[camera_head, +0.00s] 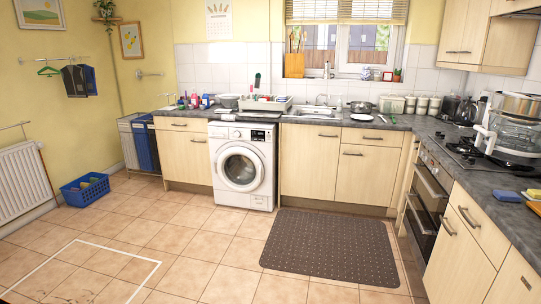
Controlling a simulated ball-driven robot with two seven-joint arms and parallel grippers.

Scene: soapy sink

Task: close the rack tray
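A pale dish rack (265,103) stands on the grey counter, left of the sink, above the washing machine. A flat tray-like piece (245,118) shows at the rack's front, by the counter edge; it is too small to tell how far it sticks out. A dark green-topped item stands upright in the rack. Neither of my grippers is in view.
The white washing machine (242,167) stands below the rack. The sink (312,112) is right of the rack. A dark mat (330,247) and a blue basket (86,190) lie on the tiled floor. The floor before the washing machine is clear.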

